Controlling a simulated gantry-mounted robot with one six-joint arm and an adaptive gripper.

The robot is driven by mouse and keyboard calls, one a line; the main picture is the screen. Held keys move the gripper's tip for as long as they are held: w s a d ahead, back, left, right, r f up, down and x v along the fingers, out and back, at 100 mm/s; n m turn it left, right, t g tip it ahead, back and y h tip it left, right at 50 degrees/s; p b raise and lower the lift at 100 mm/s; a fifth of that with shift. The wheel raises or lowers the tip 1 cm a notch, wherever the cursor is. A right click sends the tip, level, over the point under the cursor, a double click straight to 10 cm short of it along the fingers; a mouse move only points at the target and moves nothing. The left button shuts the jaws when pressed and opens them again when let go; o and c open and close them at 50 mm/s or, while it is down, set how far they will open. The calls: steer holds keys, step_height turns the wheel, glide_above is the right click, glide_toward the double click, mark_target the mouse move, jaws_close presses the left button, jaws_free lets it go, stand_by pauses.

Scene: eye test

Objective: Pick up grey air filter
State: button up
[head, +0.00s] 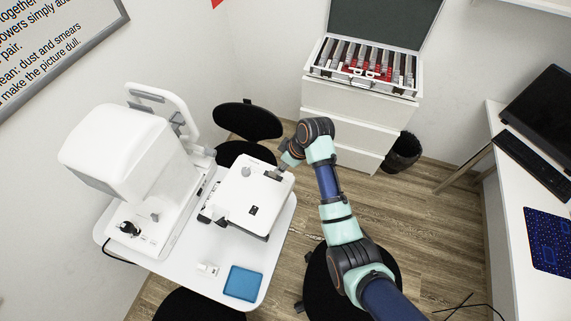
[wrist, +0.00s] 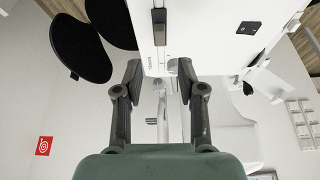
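A white boxy machine (head: 255,190) stands on the white table. In the wrist view a small dark grey block with a lighter end (wrist: 159,25) sits on the white machine, and it may be the grey air filter; I cannot tell for sure. My gripper (head: 277,175) is at the machine's upper right edge in the head view. In the wrist view my gripper (wrist: 159,72) is open, its two fingers well apart with nothing held between them. The grey block is ahead of the fingers, roughly centred between them. In the head view I cannot make the block out.
A larger white instrument (head: 120,150) stands left of the machine. A blue pad (head: 243,283) lies at the table's front edge. A white drawer cabinet (head: 350,115) holds an open case of lenses at the back.

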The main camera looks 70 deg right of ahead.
mark_target(273, 173)
steer(key=b+x, duration=0.7)
steer(key=x, duration=0.2)
jaws_close()
steer(key=shift+r, duration=0.1)
step_height(273, 173, up, 8)
steer(key=p, duration=0.8)
steer(key=shift+r, duration=0.2)
stand_by(0.3)
